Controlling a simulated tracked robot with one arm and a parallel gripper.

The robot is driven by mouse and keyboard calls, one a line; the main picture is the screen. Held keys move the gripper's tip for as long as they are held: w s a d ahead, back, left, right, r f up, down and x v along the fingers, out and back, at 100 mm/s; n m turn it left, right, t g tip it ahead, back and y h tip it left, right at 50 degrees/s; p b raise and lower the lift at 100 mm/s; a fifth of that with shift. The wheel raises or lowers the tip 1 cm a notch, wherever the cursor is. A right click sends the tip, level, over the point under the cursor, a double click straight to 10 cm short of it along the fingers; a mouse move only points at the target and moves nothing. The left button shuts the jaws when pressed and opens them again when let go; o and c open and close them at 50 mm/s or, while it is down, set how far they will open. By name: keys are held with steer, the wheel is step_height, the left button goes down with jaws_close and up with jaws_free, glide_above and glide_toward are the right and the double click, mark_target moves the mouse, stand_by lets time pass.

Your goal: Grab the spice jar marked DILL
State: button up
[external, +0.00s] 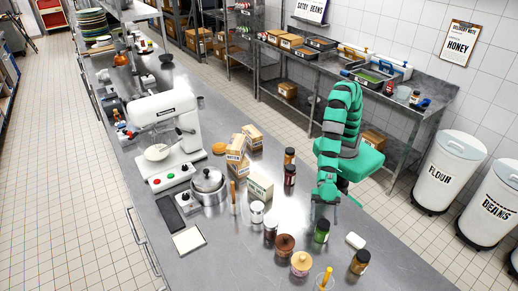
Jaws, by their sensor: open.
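Several small jars stand upright on the steel counter, and their labels are too small to read, so I cannot tell which is marked DILL. One jar with green contents (321,231) and a dark lid stands at the counter's right side. My gripper (325,207) points down just behind and above this green jar in the picture, open, with nothing seen between its fingers. Other jars are a dark red-brown one (271,229), an amber one (360,262) at front right, and two brown ones (290,175) (289,156) to the left of my gripper.
A brown-lidded jar (285,246), a tan-lidded jar (301,264), a white-lidded tin (257,212) and a white block (355,240) stand close around. A pot (208,186), stacked cartons (236,149) and a mixer (170,130) are farther left.

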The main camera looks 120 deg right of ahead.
mark_target(322, 231)
steer(key=x, duration=0.4)
steer(key=shift+w+a+f, duration=0.15)
steer(key=shift+w+f, duration=0.05)
steer(key=shift+f, duration=0.25)
steer(key=c, duration=1.2)
